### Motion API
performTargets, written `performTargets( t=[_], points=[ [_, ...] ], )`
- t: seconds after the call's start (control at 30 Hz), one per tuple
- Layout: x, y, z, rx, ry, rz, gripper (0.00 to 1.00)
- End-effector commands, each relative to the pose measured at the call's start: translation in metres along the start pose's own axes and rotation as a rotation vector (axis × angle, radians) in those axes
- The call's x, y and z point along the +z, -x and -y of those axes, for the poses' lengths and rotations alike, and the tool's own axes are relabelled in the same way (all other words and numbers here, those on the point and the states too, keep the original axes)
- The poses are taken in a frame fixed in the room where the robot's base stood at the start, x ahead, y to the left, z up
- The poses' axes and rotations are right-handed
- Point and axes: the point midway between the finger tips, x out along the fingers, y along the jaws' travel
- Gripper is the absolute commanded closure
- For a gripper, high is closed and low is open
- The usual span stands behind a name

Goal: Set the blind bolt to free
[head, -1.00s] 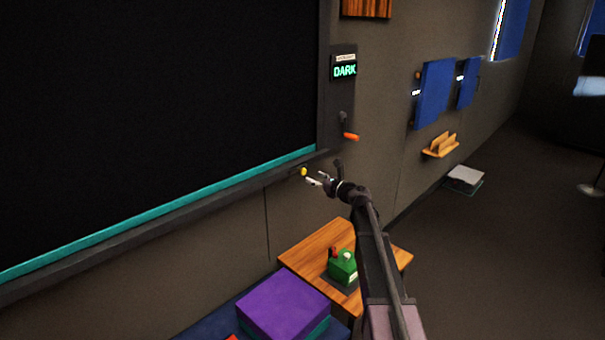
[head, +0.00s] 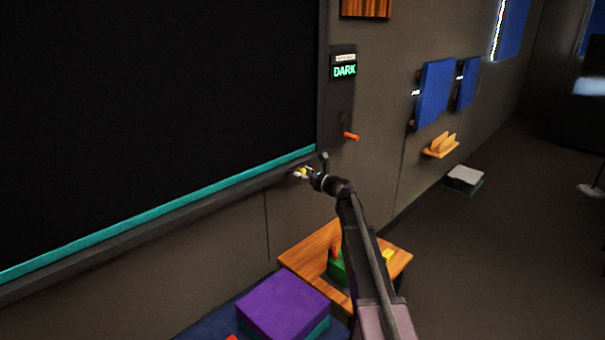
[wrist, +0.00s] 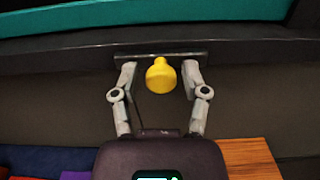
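The blind bolt shows as a yellow knob (wrist: 160,76) on a dark plate (wrist: 133,57) under the large dark blind (head: 150,110). In the head view the knob (head: 303,172) is small and partly covered by my gripper. My gripper (wrist: 160,82) is open, with one finger on each side of the knob. Gaps show between the knob and both fingers in the wrist view. In the head view my gripper (head: 304,174) is at the lower right corner of the blind.
A crank with an orange handle (head: 351,136) is on the wall above my gripper. A sign reading DARK (head: 344,71) is higher up. Below are a wooden table (head: 310,249) with a green device (head: 336,268) and a purple box (head: 283,303).

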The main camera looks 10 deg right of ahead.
Motion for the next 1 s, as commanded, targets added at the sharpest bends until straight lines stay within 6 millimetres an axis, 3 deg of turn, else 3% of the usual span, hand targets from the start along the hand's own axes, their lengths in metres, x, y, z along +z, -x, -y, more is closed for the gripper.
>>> performTargets(
  t=[0.03, 0.13, 0.37, 0.63, 0.97, 1.0],
  points=[
    [0.000, 0.000, 0.000, 0.000, 0.000, 0.000, 0.71],
    [0.000, 0.000, 0.000, 0.000, 0.000, 0.000, 1.00],
    [0.000, -0.001, 0.005, 0.000, 0.000, 0.000, 1.00],
    [0.000, -0.002, 0.042, 0.000, -0.001, 0.001, 1.00],
    [0.001, -0.001, 0.046, -0.003, -0.002, 0.002, 1.00],
    [0.001, -0.001, 0.046, -0.004, -0.002, 0.002, 0.54]
  ],
)
